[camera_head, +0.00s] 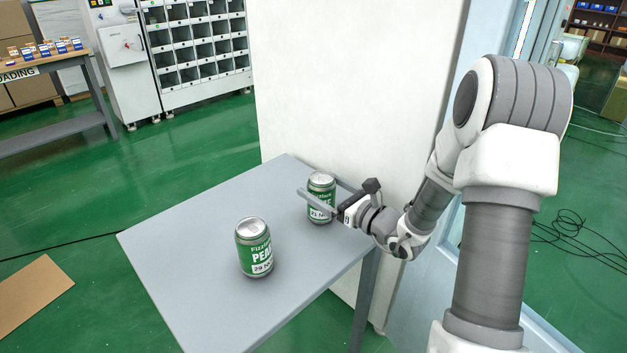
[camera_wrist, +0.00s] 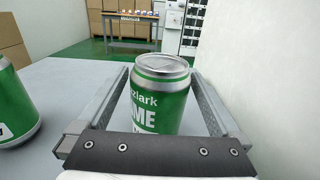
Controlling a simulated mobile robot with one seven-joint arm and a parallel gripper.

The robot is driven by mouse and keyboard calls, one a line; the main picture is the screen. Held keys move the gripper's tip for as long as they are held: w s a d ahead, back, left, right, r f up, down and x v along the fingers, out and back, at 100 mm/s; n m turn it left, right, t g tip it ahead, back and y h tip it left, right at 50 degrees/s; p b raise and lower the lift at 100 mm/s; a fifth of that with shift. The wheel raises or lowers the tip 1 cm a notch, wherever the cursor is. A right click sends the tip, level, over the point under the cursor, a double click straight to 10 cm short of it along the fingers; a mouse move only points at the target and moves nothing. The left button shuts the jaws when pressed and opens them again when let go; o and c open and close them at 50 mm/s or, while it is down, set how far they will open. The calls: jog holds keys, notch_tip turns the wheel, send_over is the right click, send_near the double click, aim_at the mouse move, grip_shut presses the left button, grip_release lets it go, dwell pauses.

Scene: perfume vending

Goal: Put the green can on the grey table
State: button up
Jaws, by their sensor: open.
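A green can with a silver top (camera_head: 321,198) stands upright on the grey table (camera_head: 190,235) near its back right edge. My gripper (camera_head: 322,189) is open, with one finger on each side of this can. In the wrist view the same can (camera_wrist: 160,95) stands between the two fingers (camera_wrist: 160,100), with a gap seen at least on the left side. A second green can (camera_head: 254,247) stands upright on the table, nearer the front. Part of it shows at the left edge of the wrist view (camera_wrist: 14,105).
A white wall panel (camera_head: 345,80) rises right behind the table, close to my gripper. The table's left part is bare. A grey shelf rack (camera_head: 195,45), a workbench with small boxes (camera_head: 50,75) and a flat brown board (camera_head: 30,295) on the floor stand apart from it.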

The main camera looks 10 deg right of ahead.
jog(key=p+v, duration=0.1)
jog(key=v, duration=0.8)
